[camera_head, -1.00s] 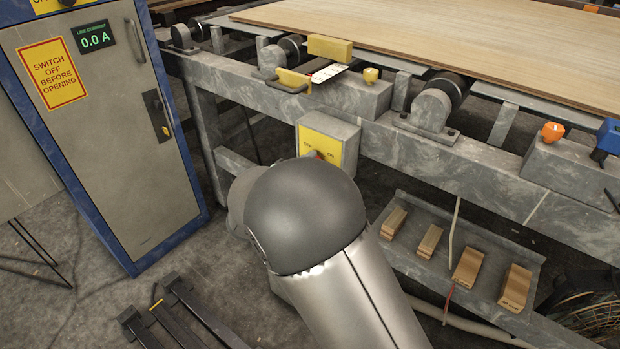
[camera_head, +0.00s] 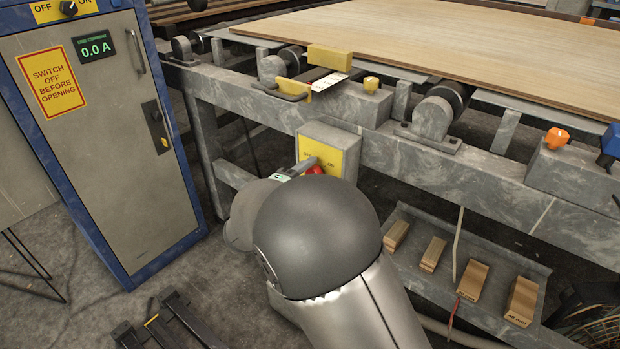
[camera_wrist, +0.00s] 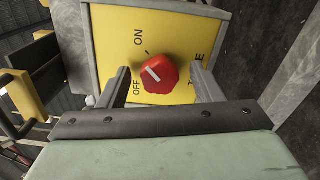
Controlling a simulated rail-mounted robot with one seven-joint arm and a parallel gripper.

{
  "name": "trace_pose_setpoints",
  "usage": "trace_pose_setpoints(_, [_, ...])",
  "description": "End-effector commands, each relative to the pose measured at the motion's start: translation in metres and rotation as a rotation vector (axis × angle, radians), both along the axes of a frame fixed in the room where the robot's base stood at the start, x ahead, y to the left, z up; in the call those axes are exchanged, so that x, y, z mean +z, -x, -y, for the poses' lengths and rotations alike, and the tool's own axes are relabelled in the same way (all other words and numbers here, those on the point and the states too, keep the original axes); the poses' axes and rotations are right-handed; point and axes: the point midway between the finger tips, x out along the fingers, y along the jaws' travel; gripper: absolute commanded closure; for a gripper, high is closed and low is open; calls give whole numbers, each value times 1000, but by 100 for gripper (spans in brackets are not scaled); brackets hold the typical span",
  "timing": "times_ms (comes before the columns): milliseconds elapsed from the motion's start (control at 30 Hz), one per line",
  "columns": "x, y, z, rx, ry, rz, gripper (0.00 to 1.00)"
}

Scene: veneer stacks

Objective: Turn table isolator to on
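The table isolator is a grey box with a yellow face (camera_head: 322,150) on the table frame. Its yellow face (camera_wrist: 182,28) fills the top of the wrist view, with ON and OFF printed on it. The red knob (camera_wrist: 158,72) has a white line slanting to the upper left, between the two words. The knob (camera_head: 315,170) is partly hidden in the head view. My gripper (camera_wrist: 161,84) is open, with one finger on each side of the knob and gaps visible. In the head view my gripper (camera_head: 296,170) is mostly hidden behind my wrist.
A grey cabinet with blue edges (camera_head: 95,140) stands left, its display reading 0.0 A. Above the isolator are table rollers and a veneer sheet (camera_head: 450,45). A low shelf (camera_head: 400,215) with several wooden blocks is at right. A dark metal rack (camera_head: 165,325) lies on the floor.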

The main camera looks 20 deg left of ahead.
Motion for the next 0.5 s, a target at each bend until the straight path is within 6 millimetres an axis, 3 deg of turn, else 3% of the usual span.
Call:
trace_pose_setpoints(267, [1,2,-1,0,1,1,41])
trace_pose_setpoints(500, [3,34,-14,3,1,0,41])
